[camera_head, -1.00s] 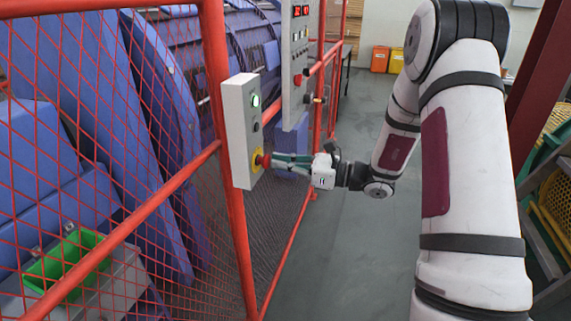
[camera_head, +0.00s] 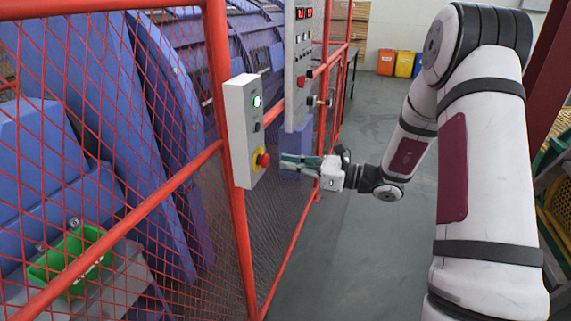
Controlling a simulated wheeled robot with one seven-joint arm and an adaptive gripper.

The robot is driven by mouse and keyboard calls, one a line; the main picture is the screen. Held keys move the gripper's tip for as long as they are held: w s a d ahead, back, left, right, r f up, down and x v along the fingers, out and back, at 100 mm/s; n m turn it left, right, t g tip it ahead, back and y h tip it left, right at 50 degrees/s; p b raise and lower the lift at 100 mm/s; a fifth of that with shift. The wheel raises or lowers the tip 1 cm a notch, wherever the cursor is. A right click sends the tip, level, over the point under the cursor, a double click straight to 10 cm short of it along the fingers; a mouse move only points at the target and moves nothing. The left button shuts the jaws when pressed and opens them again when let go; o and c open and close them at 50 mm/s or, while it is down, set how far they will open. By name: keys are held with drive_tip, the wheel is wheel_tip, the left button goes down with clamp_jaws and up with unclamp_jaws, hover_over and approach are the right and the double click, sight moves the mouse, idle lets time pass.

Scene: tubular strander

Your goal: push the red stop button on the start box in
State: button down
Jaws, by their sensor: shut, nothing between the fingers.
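The start box (camera_head: 238,135) is a light grey upright box on the red fence post at the left of centre. The red stop button (camera_head: 263,160) sits on a yellow surround low on the box's face. My gripper (camera_head: 283,162) is shut and empty. It points left at the red button, level with it, with a small gap between the fingertips and the button. I cannot tell from this view how far in the button stands.
A red mesh fence (camera_head: 100,190) runs along the left, with blue machine parts behind it. A grey control panel (camera_head: 299,65) with red displays hangs beyond the box. Several coloured bins (camera_head: 404,64) stand at the back. The grey floor (camera_head: 340,250) right of the fence is clear.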

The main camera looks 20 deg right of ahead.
drive_tip(key=v, duration=1)
drive_tip(key=shift+b, duration=0.4)
drive_tip(key=shift+s+d, duration=0.15)
drive_tip(key=s+a+r+n+g+h, duration=0.25)
drive_tip(key=s+a+n+g, duration=0.25)
drive_tip(key=s+a+n, duration=0.25)
drive_tip(key=s+a+r+n+g+h, duration=0.1)
drive_tip(key=s+a+r+n+g, duration=0.3)
drive_tip(key=s+a+n+g, duration=0.25)
drive_tip(key=s+d+r+n+t+h, duration=0.1)
drive_tip(key=s+n+t+h, duration=0.1)
drive_tip(key=s+n+h, duration=0.3)
drive_tip(key=s+d+r+n+t+h, duration=0.1)
drive_tip(key=s+d+n+t+h, duration=0.1)
drive_tip(key=s+n+h, duration=0.3)
drive_tip(key=shift+s+d+r+n+t+h, duration=0.3)
drive_tip(key=shift+s+n, duration=0.5)
drive_tip(key=shift+s, duration=0.95)
